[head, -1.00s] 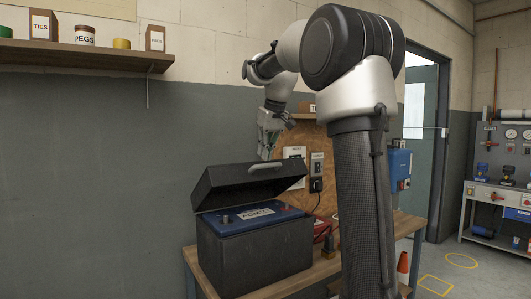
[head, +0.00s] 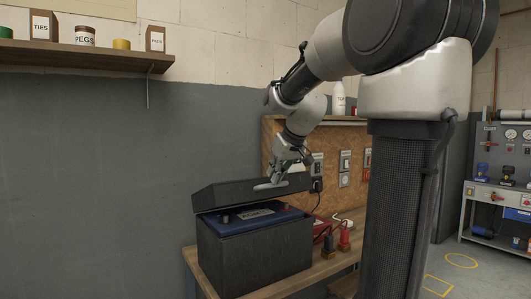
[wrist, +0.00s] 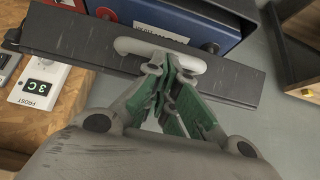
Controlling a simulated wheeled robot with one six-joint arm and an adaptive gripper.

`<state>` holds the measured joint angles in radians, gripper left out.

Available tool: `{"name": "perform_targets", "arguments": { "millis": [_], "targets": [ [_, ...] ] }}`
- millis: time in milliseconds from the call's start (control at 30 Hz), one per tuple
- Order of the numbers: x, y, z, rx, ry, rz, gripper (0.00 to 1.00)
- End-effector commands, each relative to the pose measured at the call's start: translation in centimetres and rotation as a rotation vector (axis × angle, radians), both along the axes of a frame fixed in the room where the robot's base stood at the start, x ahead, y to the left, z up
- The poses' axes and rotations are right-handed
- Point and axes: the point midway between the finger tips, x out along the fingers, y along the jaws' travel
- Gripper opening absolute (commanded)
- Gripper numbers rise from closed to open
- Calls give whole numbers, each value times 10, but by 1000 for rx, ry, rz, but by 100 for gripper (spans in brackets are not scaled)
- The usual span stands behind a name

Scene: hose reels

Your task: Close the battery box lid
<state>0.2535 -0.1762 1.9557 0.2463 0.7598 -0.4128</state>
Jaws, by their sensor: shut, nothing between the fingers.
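The battery box (head: 255,256) is dark grey and stands on a wooden bench. Its lid (head: 240,192) is tilted, partly open, with a gap at the front that shows the blue battery (head: 250,215) inside. A light grey handle (head: 270,184) sits on the lid. My gripper (head: 290,160) is shut and empty, at the lid's right side just above the handle. In the wrist view the shut fingertips (wrist: 172,68) overlap the handle (wrist: 160,54); I cannot tell whether they touch it. The lid (wrist: 100,46) and part of the blue battery (wrist: 185,20) also show there.
Red connectors (head: 343,238) and cables lie right of the box. A shelf (head: 80,55) with small boxes and tins hangs at upper left. Open wall space lies left of the box.

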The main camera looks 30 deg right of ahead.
Motion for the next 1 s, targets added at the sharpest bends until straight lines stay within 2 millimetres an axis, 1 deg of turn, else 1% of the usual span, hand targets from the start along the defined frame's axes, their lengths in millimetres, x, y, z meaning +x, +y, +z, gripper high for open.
{"name": "perform_targets", "arguments": {
  "millis": [33, 100, 300, 500, 600, 700, 1000],
  "targets": [
    [-7, -1, -11, 0, 5, -2, 0],
    [-15, -1, -26, 2, 7, -1, 0],
    [-33, -1, -64, 0, 9, -1, 0],
    [-42, -1, -92, 1, 8, 0, 0],
    [-44, -1, -100, 1, 8, 1, 0],
    [-45, -2, -105, 1, 7, 1, 0],
    [-45, -2, -108, -1, 7, 1, 0]
  ]
}}
